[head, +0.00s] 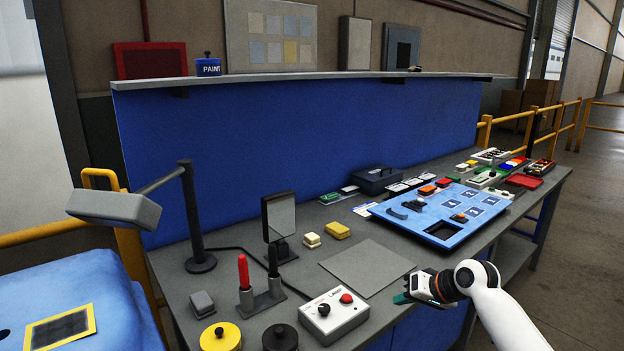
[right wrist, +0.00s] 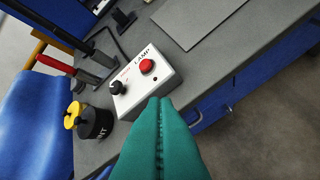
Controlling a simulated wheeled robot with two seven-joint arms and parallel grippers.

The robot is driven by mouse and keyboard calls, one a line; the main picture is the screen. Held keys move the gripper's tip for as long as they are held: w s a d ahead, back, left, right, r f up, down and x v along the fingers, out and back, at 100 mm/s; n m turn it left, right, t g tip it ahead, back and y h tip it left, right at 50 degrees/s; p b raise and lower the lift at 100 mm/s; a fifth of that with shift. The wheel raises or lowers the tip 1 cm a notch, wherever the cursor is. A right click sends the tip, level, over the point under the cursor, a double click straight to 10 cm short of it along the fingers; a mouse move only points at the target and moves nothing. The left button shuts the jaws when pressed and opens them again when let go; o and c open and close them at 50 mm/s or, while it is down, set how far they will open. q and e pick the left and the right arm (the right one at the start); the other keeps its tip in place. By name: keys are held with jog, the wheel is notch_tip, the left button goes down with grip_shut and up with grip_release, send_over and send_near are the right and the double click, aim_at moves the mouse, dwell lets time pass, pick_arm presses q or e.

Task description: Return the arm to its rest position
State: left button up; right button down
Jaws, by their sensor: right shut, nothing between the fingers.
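My right arm comes in from the lower right in the head view. Its gripper (head: 404,298) is over the front edge of the grey bench, to the right of the lamp control box. In the right wrist view its green fingers (right wrist: 160,104) are shut together with nothing between them. The white lamp box (head: 334,315) has a red button and a black knob; it also shows in the right wrist view (right wrist: 148,84), beyond the fingertips. Whether the fingertips touch it cannot be told there, but the head view shows a gap. My left gripper is in neither view.
A grey mat (head: 367,267) lies on the bench behind the gripper. A blue panel (head: 440,213) with parts stands further right. A red-handled tool (head: 243,272) stands upright in a holder, near a yellow-lidded pot (head: 220,337). The floor in front of the bench is clear.

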jog(key=s+d+f+m+h, duration=0.1)
jog(key=s+d+f, duration=0.15)
jog(key=f, duration=0.95)
jog(key=s+d+f+m+h, duration=0.1)
jog(key=s+f+h, duration=0.15)
jog(key=f, duration=0.85)
jog(key=s+d+f+g, duration=0.1)
jog(key=s+f+g, duration=0.1)
jog(key=s+f, duration=1.2)
jog(key=s+f+n+g+h, duration=0.1)
jog(key=s+f, duration=0.7)
jog(key=s, duration=0.2)
jog(key=s+f+n+g+h, duration=0.1)
jog(key=s+f+h, duration=0.1)
jog(key=s+f, duration=0.65)
jog(key=s+a+f+n+g, duration=0.1)
jog(key=s, duration=1)
jog(key=s+a+f+n, duration=0.1)
jog(key=s+f, duration=0.1)
jog(key=s, duration=0.9)
jog(key=shift+s+f+n+g, duration=0.2)
jog(key=shift+n+g, duration=0.1)
jog(key=shift+g, duration=0.1)
